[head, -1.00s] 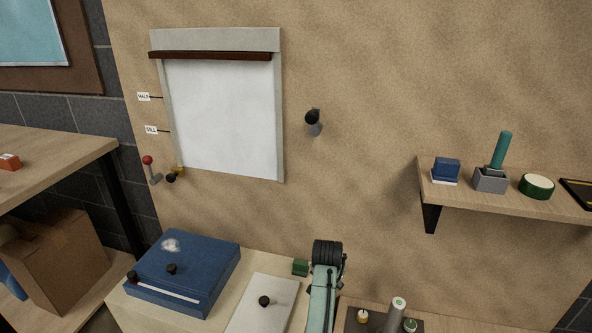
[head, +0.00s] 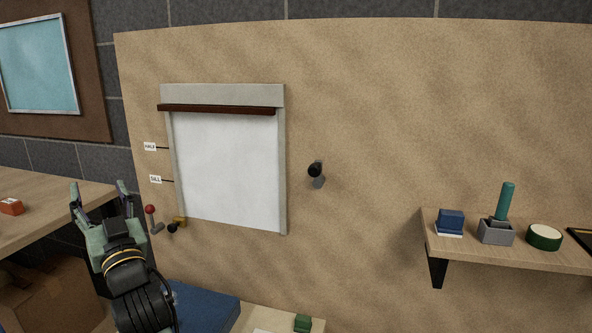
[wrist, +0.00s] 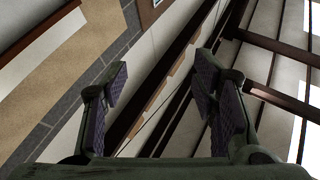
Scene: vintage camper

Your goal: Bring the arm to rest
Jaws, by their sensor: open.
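My gripper (head: 100,192) is raised at the lower left of the head view, its two fingers spread and pointing up. It is open and empty. In the wrist view my gripper (wrist: 162,85) shows both fingers apart with nothing between them, against the wall and ceiling beams. In the head view it appears just left of the lever with the red knob (head: 150,209) and in front of the wooden counter at the left. I cannot tell its exact distance from the wall panel.
A window blind (head: 225,165) with a dark red bar hangs on the tan panel (head: 390,120). A black knob (head: 315,170) sticks out to its right. A shelf (head: 500,252) at the right holds several small items. A blue box (head: 205,308) and a green block (head: 302,323) lie below.

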